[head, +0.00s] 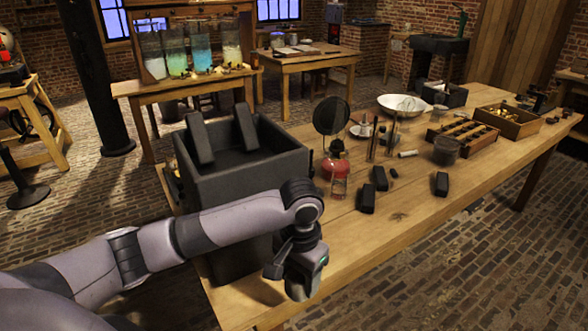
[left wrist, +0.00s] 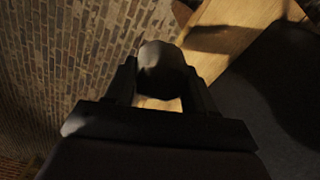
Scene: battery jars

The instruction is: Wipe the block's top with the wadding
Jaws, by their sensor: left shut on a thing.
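My left gripper (head: 296,284) is low at the front left edge of the table in the head view. In the left wrist view the fingers (left wrist: 162,88) are shut on a rounded, shadowed wad (left wrist: 162,66), which looks like the wadding. I cannot tell which is the task's block. The gripper is apart from them, to their left. My right gripper is not in view.
A large dark open box (head: 288,165) stands on the table (head: 420,225) beside my arm. The front right tabletop is mostly clear.

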